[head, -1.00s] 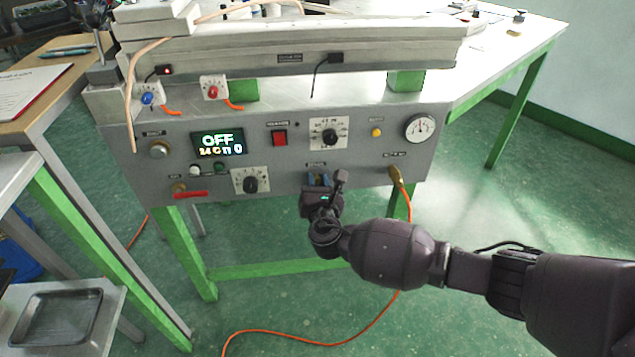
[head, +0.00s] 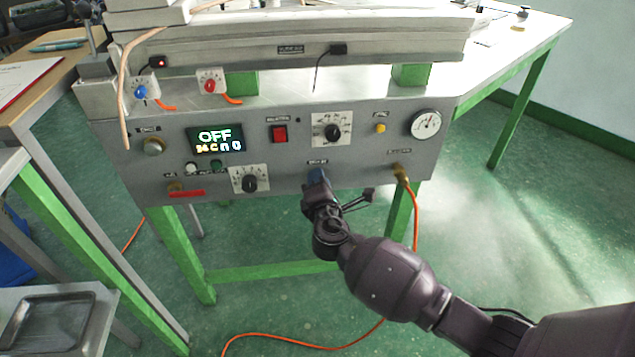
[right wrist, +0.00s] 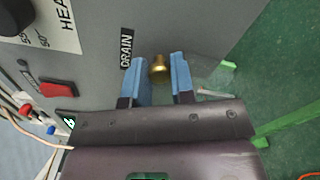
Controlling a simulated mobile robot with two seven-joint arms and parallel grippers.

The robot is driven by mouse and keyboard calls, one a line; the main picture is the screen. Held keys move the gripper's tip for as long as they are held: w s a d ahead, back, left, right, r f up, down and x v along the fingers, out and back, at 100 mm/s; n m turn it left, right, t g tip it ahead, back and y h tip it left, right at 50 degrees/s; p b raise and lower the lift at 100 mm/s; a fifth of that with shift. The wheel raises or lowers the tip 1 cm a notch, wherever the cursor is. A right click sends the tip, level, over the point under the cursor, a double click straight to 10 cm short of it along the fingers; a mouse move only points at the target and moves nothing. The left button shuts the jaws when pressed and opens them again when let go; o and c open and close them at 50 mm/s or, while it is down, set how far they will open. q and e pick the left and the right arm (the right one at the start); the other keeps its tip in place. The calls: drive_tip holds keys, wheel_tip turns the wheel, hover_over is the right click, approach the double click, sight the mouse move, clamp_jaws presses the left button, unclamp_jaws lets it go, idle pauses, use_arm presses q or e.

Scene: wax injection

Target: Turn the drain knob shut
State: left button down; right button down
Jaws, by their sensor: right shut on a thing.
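The brass drain knob (right wrist: 159,70) sits on the grey panel beside the "DRAIN" label (right wrist: 127,48) in the right wrist view. The blue fingers of my right gripper (right wrist: 160,78) stand on either side of it and are shut on it. In the head view my right gripper (head: 318,177) is at the lower edge of the panel, under the label, and hides the knob. The wrist is rolled, with a dark part sticking out to the right. My left gripper is not in view.
A brass fitting (head: 400,172) with an orange hose is right of my gripper. Green legs stand below.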

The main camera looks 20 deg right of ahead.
use_arm(q)
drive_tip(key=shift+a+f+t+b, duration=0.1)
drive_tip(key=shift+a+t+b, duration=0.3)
drive_tip(key=shift+b, duration=0.5)
use_arm(e)
drive_tip(key=shift+f+m, duration=0.15)
drive_tip(key=shift+m, duration=2.25)
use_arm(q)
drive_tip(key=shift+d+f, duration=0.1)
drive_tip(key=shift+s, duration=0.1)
use_arm(e)
drive_tip(key=c, duration=1)
unclamp_jaws()
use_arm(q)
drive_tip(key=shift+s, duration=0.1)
use_arm(e)
drive_tip(key=shift+s, duration=0.1)
